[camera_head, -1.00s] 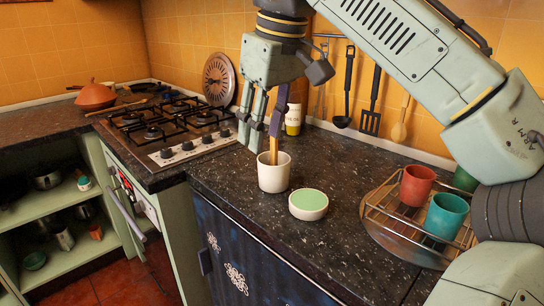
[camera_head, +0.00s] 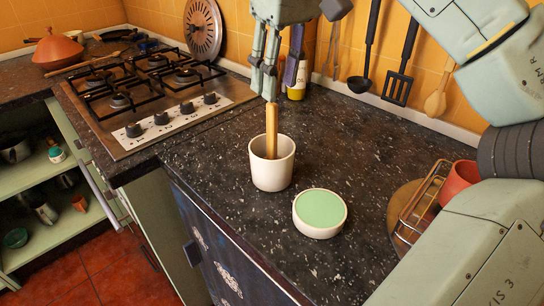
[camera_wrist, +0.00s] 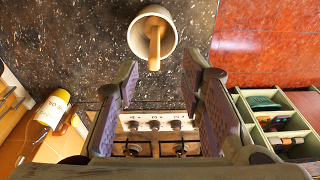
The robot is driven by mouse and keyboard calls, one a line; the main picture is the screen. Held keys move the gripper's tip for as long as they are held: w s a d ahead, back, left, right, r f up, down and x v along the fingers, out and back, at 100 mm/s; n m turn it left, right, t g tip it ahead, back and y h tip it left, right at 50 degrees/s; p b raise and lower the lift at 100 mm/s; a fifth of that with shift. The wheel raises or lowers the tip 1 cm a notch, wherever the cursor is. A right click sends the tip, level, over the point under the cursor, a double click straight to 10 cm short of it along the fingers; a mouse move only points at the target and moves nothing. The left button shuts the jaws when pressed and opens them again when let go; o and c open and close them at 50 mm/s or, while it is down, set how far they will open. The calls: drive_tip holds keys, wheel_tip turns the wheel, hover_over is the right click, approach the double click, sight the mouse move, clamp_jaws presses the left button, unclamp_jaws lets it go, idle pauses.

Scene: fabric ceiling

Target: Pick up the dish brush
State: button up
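A dish brush stands in a white cup (camera_head: 272,170), its pale wooden handle (camera_head: 271,128) upright and its head hidden inside. The cup stands on the dark counter. In the wrist view the handle (camera_wrist: 154,50) leans over the rim of the cup (camera_wrist: 139,33) toward my gripper. My gripper (camera_head: 279,90) points down over the cup, with its fingertips around the height of the handle top. In the wrist view my gripper (camera_wrist: 164,76) has its fingers wide apart, with nothing held between them. The handle shows just beyond the fingertips.
A round white dish with a green top (camera_head: 320,209) sits right of the cup. A wire rack (camera_head: 420,205) with a red cup (camera_head: 458,180) is farther right. A gas hob (camera_head: 150,90) is left, and a yellow bottle (camera_head: 297,80) stands behind. Utensils hang on the wall.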

sight(272, 107)
drive_tip(key=shift+w+a+f, duration=0.1)
drive_tip(key=shift+f, duration=0.75)
drive_tip(key=f, duration=0.1)
drive_tip(key=w+f, duration=0.1)
drive_tip(key=f, duration=0.2)
drive_tip(key=shift+w+a, duration=0.35)
drive_tip(key=shift+w, duration=0.05)
drive_tip(key=shift+f, duration=0.5)
drive_tip(key=shift+c, duration=0.3)
clamp_jaws()
